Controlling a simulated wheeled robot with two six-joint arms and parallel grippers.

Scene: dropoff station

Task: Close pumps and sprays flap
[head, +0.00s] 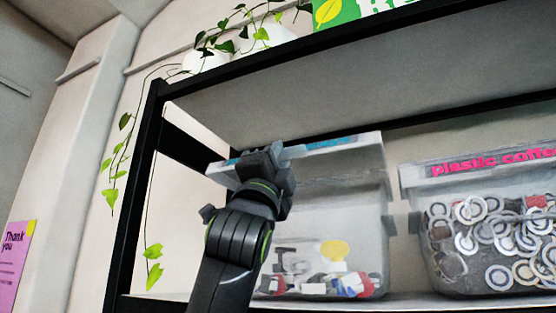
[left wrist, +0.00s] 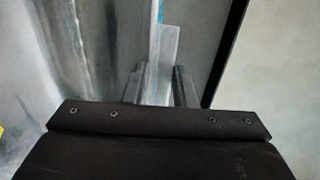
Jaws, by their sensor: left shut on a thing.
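The left clear bin (head: 345,220) stands on the black shelf with a few colourful items in its bottom. Its flap (head: 340,150), with a mostly hidden blue label, is at the top front. My left gripper (head: 264,155) is at the flap and covers its middle. In the left wrist view the two fingers (left wrist: 158,85) are shut on the pale flap edge (left wrist: 163,55), which runs between them. My arm hides part of the bin's front and the label text. My right gripper is not in view.
A second clear bin (head: 415,220), labelled "plastic coffee", stands to the right, full of round lids. The upper shelf board (head: 330,90) is above the bins. A black shelf post (head: 135,200) and hanging vine (head: 117,150) are at the left.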

